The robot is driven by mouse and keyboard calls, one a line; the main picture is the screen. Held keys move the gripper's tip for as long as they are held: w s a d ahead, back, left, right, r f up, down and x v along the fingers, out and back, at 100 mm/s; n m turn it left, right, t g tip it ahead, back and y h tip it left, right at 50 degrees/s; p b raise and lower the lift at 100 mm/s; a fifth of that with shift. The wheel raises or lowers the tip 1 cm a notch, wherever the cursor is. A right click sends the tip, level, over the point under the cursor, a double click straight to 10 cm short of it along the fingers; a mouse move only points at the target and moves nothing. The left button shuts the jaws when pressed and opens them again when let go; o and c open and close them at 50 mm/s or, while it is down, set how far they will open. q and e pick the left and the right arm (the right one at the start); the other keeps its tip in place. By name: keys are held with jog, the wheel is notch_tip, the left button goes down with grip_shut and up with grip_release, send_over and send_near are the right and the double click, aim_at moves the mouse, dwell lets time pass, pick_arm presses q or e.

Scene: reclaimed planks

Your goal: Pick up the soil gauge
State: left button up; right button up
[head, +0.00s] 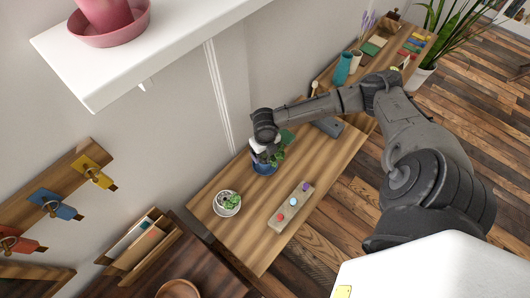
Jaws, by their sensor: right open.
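My right arm reaches in from the right, and my right gripper (267,157) is open, pointing down at a blue pot (264,169) with a leafy green plant (278,156). The pot stands on the wooden table (236,181) near the wall. The gripper overlaps the pot's rim and leaves in the picture. I cannot make out the soil gauge for certain; the gripper and leaves hide part of the pot. My left gripper is not in view.
A white pot with a small plant (227,203) stands nearer on the same table. A wooden strip with coloured knobs (291,206) lies to the right. A white shelf (150,47) juts out at upper left.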

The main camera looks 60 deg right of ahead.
jog(key=shift+f, duration=0.15)
jog(key=shift+c, duration=0.2)
jog(key=c, duration=1)
notch_tip(320, 180, up, 9)
jog(key=shift+r+p, duration=0.1)
jog(key=shift+p, duration=0.7)
jog(key=shift+r, duration=0.4)
notch_tip(320, 180, up, 6)
jog(key=p, duration=0.7)
